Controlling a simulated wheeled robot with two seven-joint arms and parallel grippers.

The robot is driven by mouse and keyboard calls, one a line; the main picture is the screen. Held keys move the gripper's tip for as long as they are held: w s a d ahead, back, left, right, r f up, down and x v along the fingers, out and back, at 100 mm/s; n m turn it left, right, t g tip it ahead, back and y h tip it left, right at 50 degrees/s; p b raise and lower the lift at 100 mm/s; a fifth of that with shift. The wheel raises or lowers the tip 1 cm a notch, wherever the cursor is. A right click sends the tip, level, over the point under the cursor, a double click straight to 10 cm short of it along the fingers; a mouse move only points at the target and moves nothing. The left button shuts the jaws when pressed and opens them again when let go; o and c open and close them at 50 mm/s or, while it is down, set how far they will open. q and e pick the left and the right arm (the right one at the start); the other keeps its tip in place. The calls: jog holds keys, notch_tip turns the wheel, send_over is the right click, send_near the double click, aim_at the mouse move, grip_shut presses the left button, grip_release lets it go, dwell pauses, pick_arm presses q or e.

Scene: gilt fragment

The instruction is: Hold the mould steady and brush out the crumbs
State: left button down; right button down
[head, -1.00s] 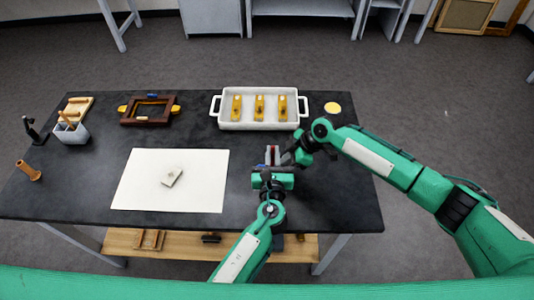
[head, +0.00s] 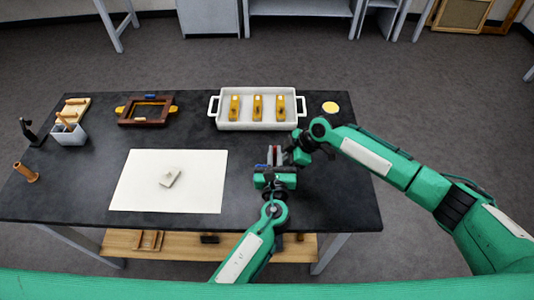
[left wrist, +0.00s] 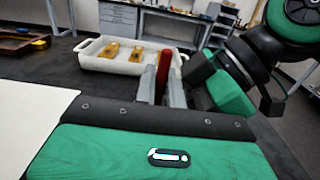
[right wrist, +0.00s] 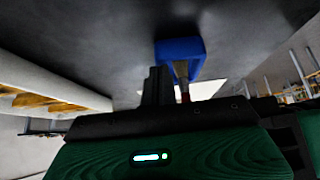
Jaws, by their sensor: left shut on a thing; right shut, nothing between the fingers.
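My left gripper (head: 275,159) is shut on a slim red piece (left wrist: 175,72) that stands between its pale fingers in the left wrist view. A blue block (right wrist: 180,48) shows just beyond the right fingers (right wrist: 156,86) in the right wrist view. A small grey fragment (head: 170,177) lies on the white sheet (head: 135,195).
A white tray (head: 218,119) with three yellow pieces stands behind my grippers, a yellow disc (head: 331,108) right of it. The front-right tabletop is clear.

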aim_at(275, 146)
pick_arm(q)
jog(key=shift+r, duration=4)
pick_arm(e)
jog(key=shift+s+d+f, duration=0.1)
jog(key=shift+f, duration=0.2)
pick_arm(q)
jog(key=shift+w+f, duration=0.1)
jog(key=shift+w, duration=0.05)
pick_arm(e)
jog(key=shift+w+r, duration=0.2)
jog(key=shift+r, duration=3)
jog(key=v, duration=1.2)
pick_arm(q)
jog(key=shift+d, duration=0.1)
